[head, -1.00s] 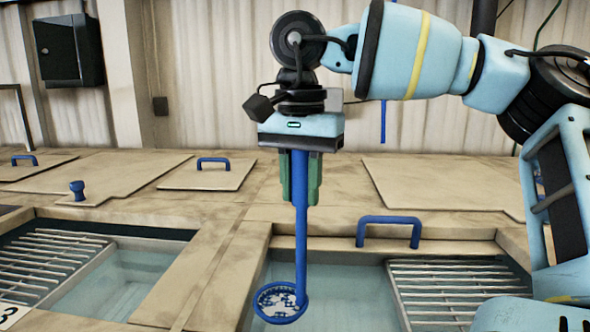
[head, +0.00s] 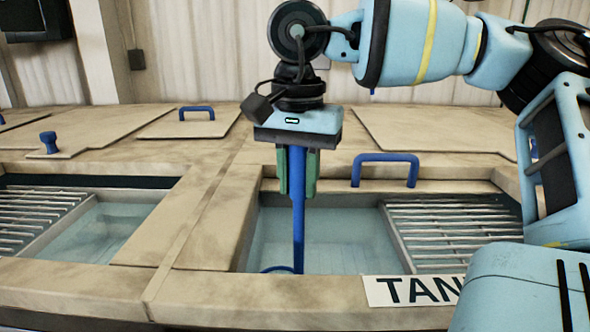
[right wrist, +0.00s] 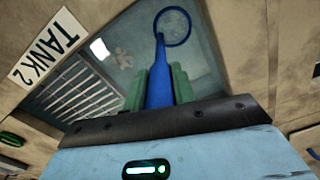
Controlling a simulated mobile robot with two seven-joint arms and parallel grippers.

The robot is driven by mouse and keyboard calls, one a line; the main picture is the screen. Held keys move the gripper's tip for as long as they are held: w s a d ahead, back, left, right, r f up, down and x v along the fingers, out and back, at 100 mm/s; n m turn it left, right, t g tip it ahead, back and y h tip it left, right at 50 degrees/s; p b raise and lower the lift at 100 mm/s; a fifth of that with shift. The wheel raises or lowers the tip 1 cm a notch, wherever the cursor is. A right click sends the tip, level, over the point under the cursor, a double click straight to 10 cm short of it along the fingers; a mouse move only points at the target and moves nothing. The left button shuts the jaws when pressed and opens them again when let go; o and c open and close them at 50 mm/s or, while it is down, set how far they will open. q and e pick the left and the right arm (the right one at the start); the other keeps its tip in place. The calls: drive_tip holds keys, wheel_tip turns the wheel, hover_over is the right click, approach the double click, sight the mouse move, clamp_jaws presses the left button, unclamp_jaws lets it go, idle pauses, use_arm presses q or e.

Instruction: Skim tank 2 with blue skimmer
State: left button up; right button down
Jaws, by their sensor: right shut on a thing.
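My right gripper (head: 298,172) has green fingers shut on the handle of the blue skimmer (head: 298,225). The handle hangs upright over the open left part of tank 2 (head: 340,238). The skimmer's ring is mostly hidden behind the tank's front rim. In the right wrist view the ring (right wrist: 172,27) shows whole, over the water near the tank's edge. I cannot tell whether it touches the water. A pale, lobed patch (right wrist: 123,58) shows on the water, apart from the ring. The "TANK 2" label (right wrist: 46,45) is on the front rim. My left gripper is out of view.
A metal grating (head: 450,232) covers the right part of tank 2. A blue lid handle (head: 386,158) stands up just behind the tank. A neighbouring tank (head: 110,228) with its own grating lies to the left, past a wide divider (head: 200,225).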

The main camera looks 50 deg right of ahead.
idle(0.4)
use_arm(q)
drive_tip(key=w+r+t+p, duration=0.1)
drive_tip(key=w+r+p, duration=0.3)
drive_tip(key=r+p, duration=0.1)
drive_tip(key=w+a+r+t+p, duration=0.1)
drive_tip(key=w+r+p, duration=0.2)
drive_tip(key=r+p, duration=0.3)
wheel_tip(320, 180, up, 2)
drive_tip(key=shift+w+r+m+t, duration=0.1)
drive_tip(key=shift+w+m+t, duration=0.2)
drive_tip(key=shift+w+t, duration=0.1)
use_arm(e)
drive_tip(key=s+d, duration=0.3)
drive_tip(key=d, duration=0.7)
drive_tip(key=s+d, duration=0.3)
drive_tip(key=d, duration=0.7)
drive_tip(key=shift+s+d, duration=0.4)
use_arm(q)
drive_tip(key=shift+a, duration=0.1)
